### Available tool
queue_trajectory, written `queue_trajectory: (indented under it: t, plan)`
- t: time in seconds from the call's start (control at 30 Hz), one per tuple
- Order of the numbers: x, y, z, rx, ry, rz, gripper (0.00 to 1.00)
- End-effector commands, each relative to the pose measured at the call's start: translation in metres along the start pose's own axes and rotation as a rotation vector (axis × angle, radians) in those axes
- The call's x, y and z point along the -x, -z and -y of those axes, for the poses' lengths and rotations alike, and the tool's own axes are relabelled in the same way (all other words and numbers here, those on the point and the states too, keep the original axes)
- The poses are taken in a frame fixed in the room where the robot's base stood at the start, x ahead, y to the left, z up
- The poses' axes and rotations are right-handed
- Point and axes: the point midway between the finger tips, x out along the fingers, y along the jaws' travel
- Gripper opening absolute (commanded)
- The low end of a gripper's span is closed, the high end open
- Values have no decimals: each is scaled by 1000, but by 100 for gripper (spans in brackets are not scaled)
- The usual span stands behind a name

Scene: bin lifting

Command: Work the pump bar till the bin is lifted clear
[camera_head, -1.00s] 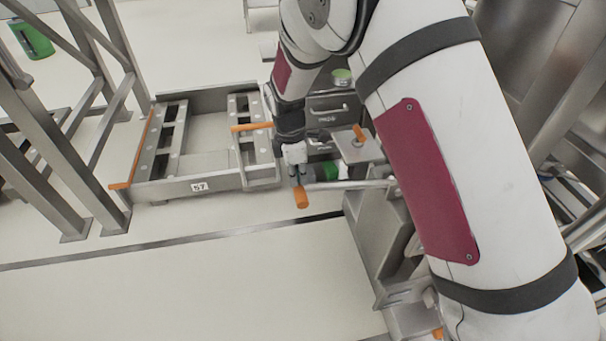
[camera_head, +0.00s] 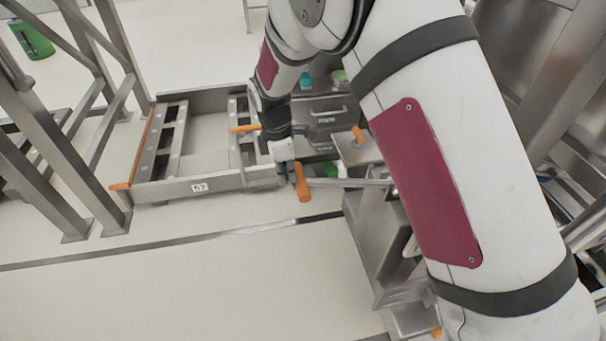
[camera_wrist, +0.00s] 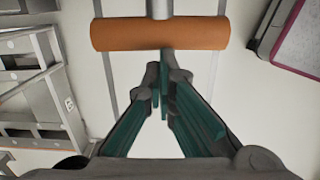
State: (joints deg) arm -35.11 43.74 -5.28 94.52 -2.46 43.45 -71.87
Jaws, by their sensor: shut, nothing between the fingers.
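The pump bar (camera_head: 345,183) is a grey metal rod reaching left from a grey metal stand. Its end carries an orange grip (camera_head: 303,184), which also shows as a crosswise orange cylinder in the wrist view (camera_wrist: 160,34). My gripper (camera_head: 287,180) is just left of the orange grip. In the wrist view its teal-padded fingers (camera_wrist: 162,92) are drawn together with nothing between them, and their tips point at the grip. Whether they touch it I cannot tell. I cannot make out the bin for certain.
A low metal frame (camera_head: 215,185) labelled 57, with orange handles, stands on the floor at left. Metal uprights (camera_head: 50,150) stand further left. A grey drawer unit (camera_head: 325,115) is behind my gripper. The floor in front is clear.

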Motion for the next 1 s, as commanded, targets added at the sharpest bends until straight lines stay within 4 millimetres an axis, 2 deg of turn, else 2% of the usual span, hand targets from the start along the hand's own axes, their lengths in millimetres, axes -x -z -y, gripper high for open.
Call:
queue_trajectory:
  t: [0.3,0.5,0.7,1.0]
  plan:
    - [62,-4,-1,-4,-2,3,0]
    - [94,-5,0,-4,1,6,0]
    - [107,-5,0,-4,2,7,0]
    - [108,-5,0,-4,3,7,0]
